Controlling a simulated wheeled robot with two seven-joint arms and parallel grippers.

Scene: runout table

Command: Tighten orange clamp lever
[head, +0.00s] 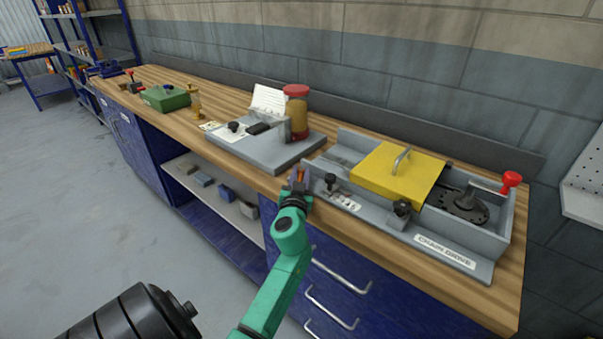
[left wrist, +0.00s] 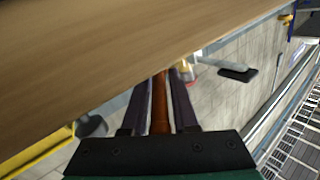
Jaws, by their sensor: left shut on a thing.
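The orange clamp lever (left wrist: 160,110) is a slim orange-brown bar. In the left wrist view it lies lengthwise between the two dark fingers of my left gripper (left wrist: 165,78). My left gripper (head: 298,180) is shut on it. In the head view the gripper is at the front edge of the wooden bench, between the grey plate and the chain drive unit. Only a small bit of orange shows there, and the lever's mounting is hidden. My right gripper is in neither view.
The grey chain drive unit (head: 458,258) has a yellow cover (head: 378,172) and a red-knobbed crank (head: 510,179). A grey base plate (head: 272,157) carries a red-lidded jar (head: 297,112). A green box (head: 165,98) stands at the left. Drawer handles (head: 340,275) project below the bench edge.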

